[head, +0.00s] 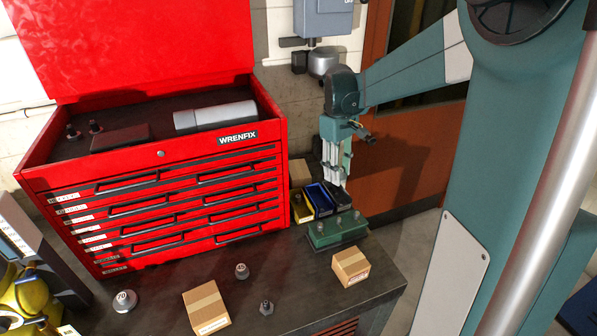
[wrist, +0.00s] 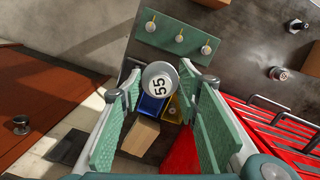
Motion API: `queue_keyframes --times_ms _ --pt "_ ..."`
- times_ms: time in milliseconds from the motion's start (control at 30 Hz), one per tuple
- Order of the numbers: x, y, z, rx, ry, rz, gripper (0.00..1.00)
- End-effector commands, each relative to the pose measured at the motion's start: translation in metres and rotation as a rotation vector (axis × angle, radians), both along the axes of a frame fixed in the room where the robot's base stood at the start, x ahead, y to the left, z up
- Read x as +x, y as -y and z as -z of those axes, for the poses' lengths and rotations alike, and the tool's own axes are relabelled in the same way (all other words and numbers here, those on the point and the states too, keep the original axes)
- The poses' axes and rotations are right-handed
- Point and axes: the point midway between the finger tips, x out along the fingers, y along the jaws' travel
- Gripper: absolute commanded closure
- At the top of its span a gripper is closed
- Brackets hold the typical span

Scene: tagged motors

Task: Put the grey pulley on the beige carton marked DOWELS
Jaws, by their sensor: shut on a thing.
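My gripper (head: 337,183) is shut, its green-padded fingers on both sides of a grey round piece marked 55, which I take for the grey pulley (wrist: 160,82). Only its round face shows in the wrist view; I cannot make it out in the head view. The gripper hangs above the back right of the bench, over small bins. One beige carton (head: 351,266) stands at the bench's right front and another (head: 206,307) at the front middle. A third carton (head: 300,172) stands behind the bins, also in the wrist view (wrist: 140,136). I cannot read DOWELS on any.
A green block with several pegs (head: 336,231) stands just in front of the gripper. Blue (head: 319,199) and yellow (head: 303,209) bins lie behind it. A red tool chest (head: 160,190) fills the left. Small grey tagged pieces, one marked 70 (head: 124,301), stand on the bench.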

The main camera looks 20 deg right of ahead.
Motion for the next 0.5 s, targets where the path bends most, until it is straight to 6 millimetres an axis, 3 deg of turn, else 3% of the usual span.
queue_keyframes --times_ms 500 --pt "0.009 0.134 -0.058 0.003 0.0 0.417 0.81"
